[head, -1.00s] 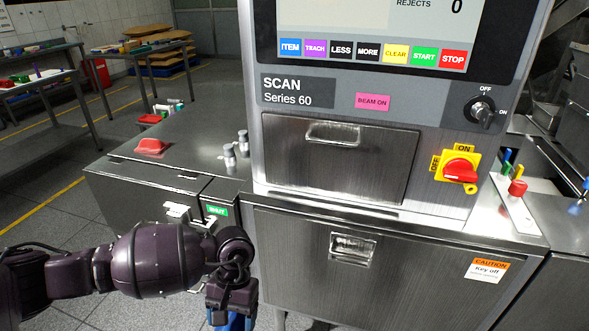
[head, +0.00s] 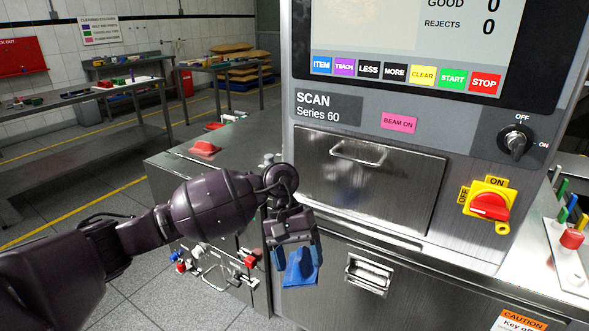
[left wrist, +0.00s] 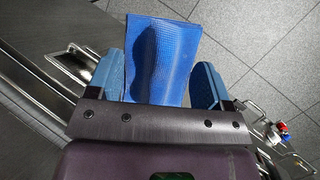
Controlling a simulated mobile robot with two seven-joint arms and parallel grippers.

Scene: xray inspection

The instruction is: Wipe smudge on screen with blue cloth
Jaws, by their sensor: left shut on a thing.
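The blue cloth (head: 301,268) hangs from my left gripper (head: 293,250), which is shut on it in front of the machine's lower cabinet. In the left wrist view the cloth (left wrist: 165,45) lies between the two blue fingers and sticks out past their tips. The screen (head: 420,35) is at the top of the head view, above and to the right of my gripper and well apart from the cloth. Only its lower part shows, with a light display area and a row of coloured buttons. My right gripper is out of view.
Below the screen are a metal drawer (head: 365,185), a key switch (head: 517,142) and a yellow-red rotary switch (head: 488,205). A red stop button (head: 203,148) sits on the metal surface at left. Coloured markers stand at the right edge. Tables fill the background; open floor lies at left.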

